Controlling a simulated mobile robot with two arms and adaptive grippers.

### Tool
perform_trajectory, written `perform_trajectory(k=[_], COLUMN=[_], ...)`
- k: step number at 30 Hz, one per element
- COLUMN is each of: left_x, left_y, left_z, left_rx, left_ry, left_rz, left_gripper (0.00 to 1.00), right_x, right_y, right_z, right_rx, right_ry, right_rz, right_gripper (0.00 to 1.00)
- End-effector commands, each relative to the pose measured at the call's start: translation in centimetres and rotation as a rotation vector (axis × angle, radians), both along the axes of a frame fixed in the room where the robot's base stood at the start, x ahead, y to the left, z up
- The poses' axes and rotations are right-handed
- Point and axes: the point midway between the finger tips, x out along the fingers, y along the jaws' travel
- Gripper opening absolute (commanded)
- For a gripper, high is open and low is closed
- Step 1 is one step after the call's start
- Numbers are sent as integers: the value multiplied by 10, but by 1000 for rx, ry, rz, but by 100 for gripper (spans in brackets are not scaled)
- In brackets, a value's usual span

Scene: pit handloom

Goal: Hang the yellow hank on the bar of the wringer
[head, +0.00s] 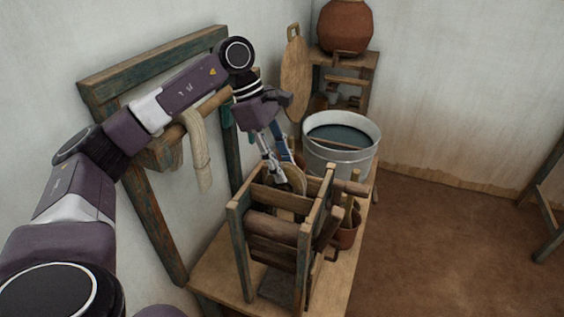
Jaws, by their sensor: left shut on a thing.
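The wringer (272,225), a wooden frame with rollers, stands on a low wooden bench. My left gripper (275,168) reaches down just behind the wringer's upper crosspiece. It is shut on a pale yellow-tan looped thing (293,180), which looks like the yellow hank. The wringer's frame and the gripper hide much of this loop. I cannot tell whether it touches the wringer's bar. My right gripper is not in view.
A cream hank (198,150) hangs on the wooden wall rack (95,92) at left. A metal tub (356,168) of dark liquid stands behind the wringer. A brown pot (347,236) is beside the wringer. A clay jar (345,27) sits on a back shelf. Open floor lies at right.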

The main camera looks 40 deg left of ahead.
Motion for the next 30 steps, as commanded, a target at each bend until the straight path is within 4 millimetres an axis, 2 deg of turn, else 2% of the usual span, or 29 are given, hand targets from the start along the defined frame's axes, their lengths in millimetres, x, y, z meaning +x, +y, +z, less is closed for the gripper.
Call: perform_trajectory(k=[9, 10, 15, 21, 25, 30], left_x=[0, 0, 0, 0, 0, 0], left_y=[0, 0, 0, 0, 0, 0], left_z=[-1, -1, -1, -1, -2, -1], left_rx=[-1, -1, 0, 0, 0, 0], left_ry=[-2, -2, -1, -1, 0, 0], left_rz=[1, 1, 0, 0, 0, 0], left_gripper=[7, 33, 52, 53, 66, 67], right_x=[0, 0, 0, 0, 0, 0], right_y=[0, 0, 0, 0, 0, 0], right_z=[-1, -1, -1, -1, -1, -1], right_rx=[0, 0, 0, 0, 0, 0], right_ry=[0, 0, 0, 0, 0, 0], right_rz=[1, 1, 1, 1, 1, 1], right_gripper=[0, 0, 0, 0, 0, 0])
